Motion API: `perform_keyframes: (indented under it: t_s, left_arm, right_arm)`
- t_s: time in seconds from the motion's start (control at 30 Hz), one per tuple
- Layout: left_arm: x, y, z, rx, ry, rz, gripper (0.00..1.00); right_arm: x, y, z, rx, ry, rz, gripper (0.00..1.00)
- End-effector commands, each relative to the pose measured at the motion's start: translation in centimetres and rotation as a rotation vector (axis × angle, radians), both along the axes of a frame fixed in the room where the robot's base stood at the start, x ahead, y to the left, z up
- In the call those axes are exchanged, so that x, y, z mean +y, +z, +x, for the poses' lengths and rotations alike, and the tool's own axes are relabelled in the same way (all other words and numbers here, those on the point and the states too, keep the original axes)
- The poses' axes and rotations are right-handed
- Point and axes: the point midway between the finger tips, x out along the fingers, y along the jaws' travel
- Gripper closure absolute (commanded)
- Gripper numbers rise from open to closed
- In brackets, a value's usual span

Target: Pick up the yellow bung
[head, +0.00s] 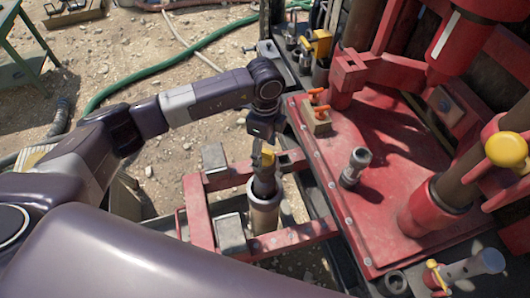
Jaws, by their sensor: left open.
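My left gripper (264,190) points down over a pale upright metal cylinder (264,217) between the red frame's bars. Its dark fingers are at the cylinder's open top; whether they touch it is hard to tell. A small yellow patch (267,155) shows high on the gripper; I cannot tell whether it is part of the gripper. A yellow piece (320,43) stands in a dark cup at the top centre, well away from the gripper. I cannot tell for certain which yellow thing is the bung. My right gripper is out of view.
The red frame (196,215) surrounds the cylinder. To the right, a red deck (395,185) carries a metal fitting (355,165), a small block with orange-handled parts (317,115) and red columns. A green hose (185,62) crosses the gravel behind my arm.

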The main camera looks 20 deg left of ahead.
Motion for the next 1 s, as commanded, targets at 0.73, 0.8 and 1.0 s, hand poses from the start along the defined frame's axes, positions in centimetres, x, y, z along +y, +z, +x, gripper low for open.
perform_keyframes:
  t_s: [0.73, 0.8, 1.0]
  left_arm:
    - [-0.1, -0.2, 0.0, -0.002, -0.001, -0.001, 0.79]
    - [-0.1, -0.2, 0.0, -0.002, -0.001, -0.001, 0.79]
    - [-0.1, 0.3, 0.1, -0.002, 0.000, -0.002, 0.79]
  right_arm:
    - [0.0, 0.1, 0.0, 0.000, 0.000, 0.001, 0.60]
    - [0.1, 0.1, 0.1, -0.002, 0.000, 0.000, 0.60]
    - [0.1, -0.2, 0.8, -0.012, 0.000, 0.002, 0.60]
